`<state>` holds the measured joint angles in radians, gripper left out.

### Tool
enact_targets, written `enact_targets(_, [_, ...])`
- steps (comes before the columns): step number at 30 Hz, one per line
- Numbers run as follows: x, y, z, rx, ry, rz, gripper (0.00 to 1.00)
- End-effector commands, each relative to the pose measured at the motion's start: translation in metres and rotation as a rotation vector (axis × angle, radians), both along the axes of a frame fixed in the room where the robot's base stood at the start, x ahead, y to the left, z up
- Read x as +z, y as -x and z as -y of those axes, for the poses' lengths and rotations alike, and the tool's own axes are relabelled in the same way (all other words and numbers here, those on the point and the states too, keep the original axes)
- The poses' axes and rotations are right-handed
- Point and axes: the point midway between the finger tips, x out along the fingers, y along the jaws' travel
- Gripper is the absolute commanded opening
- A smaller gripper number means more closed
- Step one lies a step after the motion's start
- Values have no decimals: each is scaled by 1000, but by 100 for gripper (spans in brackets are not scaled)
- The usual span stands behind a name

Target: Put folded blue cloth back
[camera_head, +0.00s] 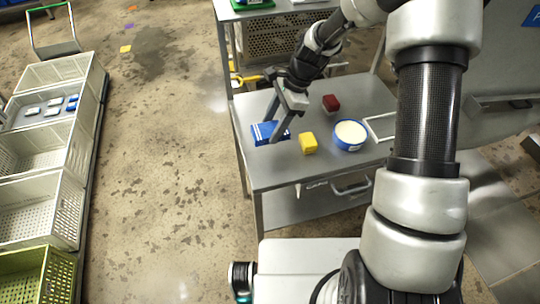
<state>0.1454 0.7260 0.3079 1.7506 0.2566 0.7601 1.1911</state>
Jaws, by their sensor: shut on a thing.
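The folded blue cloth (264,132) is at the left edge of the grey cart's tabletop (285,173). It is blue with pale stripes. My gripper (272,138) points down over it, with its fingers at the cloth, and is shut on it. One finger stands in front of the cloth and hides part of it. I cannot tell whether the cloth rests on the tabletop or is slightly lifted.
A yellow block (308,144), a dark red block (331,103) and a blue tub with pale contents (350,135) stand right of the cloth. Crates (40,205) line the far left, one holding white and blue packs (72,103). Open floor lies between.

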Motion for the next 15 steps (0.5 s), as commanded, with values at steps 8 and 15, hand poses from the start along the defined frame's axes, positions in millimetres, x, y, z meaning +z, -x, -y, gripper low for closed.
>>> enact_targets(8, [-46,6,-3,0,-9,-25,26])
enact_targets(15, [-67,5,-2,2,-8,-20,26])
